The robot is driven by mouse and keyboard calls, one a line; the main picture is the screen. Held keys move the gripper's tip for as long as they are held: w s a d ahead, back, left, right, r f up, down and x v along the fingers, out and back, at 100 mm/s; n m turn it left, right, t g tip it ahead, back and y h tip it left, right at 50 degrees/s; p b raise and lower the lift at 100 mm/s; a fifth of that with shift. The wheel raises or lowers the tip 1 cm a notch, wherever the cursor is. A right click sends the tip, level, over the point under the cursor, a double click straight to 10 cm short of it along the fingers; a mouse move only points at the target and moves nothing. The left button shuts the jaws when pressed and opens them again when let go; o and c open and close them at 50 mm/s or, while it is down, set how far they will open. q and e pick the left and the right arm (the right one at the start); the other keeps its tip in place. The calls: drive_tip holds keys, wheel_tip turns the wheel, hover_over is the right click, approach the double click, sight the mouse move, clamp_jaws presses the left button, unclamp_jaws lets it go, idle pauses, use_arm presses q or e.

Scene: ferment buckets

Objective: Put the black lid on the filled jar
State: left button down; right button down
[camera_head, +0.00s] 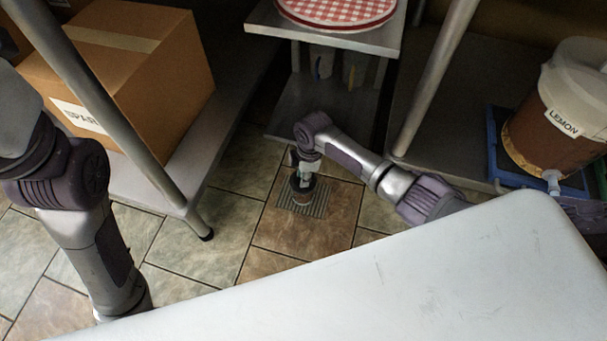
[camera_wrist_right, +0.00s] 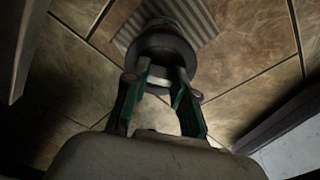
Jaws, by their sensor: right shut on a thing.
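My right gripper (camera_head: 303,178) reaches down in the middle of the head view, above a floor grate. In the right wrist view its green-padded fingers (camera_wrist_right: 162,86) are shut on a dark round thing (camera_wrist_right: 163,48), which looks like the black lid. The dark round thing also shows in the head view (camera_head: 303,189), below the fingers. I cannot pick out the filled jar for sure. My left arm hangs down at the left, and its gripper is hidden behind the white surface.
A white surface (camera_head: 400,275) fills the foreground. A cardboard box (camera_head: 165,75) stands on a left shelf. A metal shelf (camera_head: 290,105) holds containers (camera_head: 353,70). The ribbed grate (camera_head: 318,205) lies on the tiles.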

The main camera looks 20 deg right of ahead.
drive_tip(key=c, duration=0.9)
unclamp_jaws()
drive_tip(key=o, duration=0.5)
drive_tip(key=shift+r, duration=0.1)
